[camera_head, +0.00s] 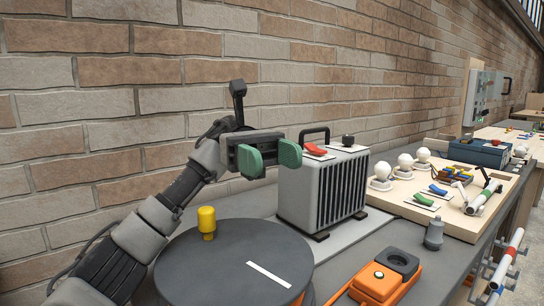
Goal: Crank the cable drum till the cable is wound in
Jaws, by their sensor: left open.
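The cable drum (215,266) appears to be the large dark grey disc at the front, with a white stripe on its top and a little orange below its right edge. A yellow crank knob (207,223) stands upright near its back left rim. My left gripper (270,158), with green finger pads, is open and empty. It is above and to the right of the knob, apart from it, in front of the brick wall. My right gripper is out of view.
A grey ribbed box (323,190) with a top handle stands behind the drum. An orange device (380,283) lies at the front right, near a small grey weight-like piece (433,235). A wooden board (405,205) with white bulbs and switches lies farther right. The brick wall closes the back.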

